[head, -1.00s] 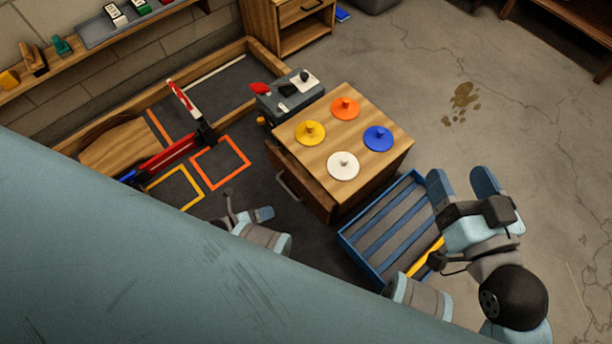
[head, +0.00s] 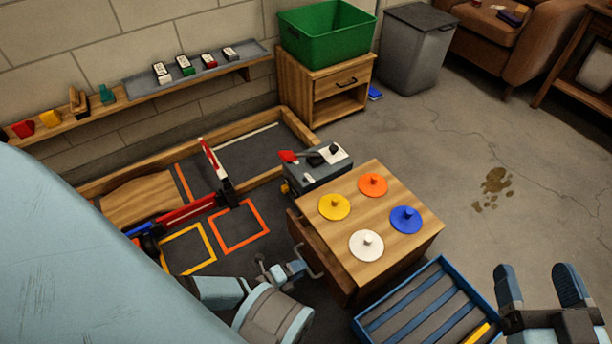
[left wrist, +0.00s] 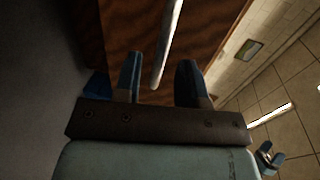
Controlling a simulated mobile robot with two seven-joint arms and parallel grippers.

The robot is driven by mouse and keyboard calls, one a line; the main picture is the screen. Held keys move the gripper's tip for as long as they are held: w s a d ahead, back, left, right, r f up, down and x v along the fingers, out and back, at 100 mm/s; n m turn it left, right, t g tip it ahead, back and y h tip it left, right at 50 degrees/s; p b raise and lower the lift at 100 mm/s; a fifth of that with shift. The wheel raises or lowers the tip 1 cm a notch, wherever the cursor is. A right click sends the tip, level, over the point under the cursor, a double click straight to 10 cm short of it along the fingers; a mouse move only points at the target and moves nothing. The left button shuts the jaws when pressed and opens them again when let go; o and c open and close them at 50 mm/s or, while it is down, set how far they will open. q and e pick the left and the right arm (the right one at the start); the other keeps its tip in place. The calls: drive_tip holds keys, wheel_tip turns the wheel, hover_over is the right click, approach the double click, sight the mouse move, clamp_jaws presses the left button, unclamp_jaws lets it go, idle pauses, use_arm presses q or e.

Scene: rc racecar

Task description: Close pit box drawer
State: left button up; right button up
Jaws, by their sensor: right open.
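The wooden pit box (head: 385,255) stands in the middle of the head view, with yellow, orange, blue and white knobbed discs on top. Its dark brown drawer front (head: 322,256) stands out from the box's left side, so the drawer is partly open. A metal handle (head: 306,257) is on that front. My left gripper (head: 285,270) is beside the handle. In the left wrist view its fingers (left wrist: 160,80) are apart, with the handle bar (left wrist: 166,45) between them in the picture; contact cannot be told. My right gripper (head: 540,287) is open and empty at the lower right.
A blue slatted crate (head: 408,300) lies right beside the box's front. A grey machine with a red part (head: 317,170) stands behind the box. A low wooden-edged track area (head: 150,182) lies to the left.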

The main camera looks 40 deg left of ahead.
use_arm(q)
drive_tip(key=x, duration=0.3)
drive_tip(key=shift+b, duration=0.4)
use_arm(e)
drive_tip(key=shift+w+d+r+n+y, duration=0.3)
drive_tip(key=shift+r+n+y, duration=0.15)
drive_tip(key=shift+n, duration=0.25)
drive_tip(key=shift+r, duration=0.1)
use_arm(q)
drive_tip(key=shift+c, duration=0.2)
clamp_jaws()
use_arm(e)
drive_tip(key=shift+f+h, duration=0.25)
drive_tip(key=shift+f, duration=0.05)
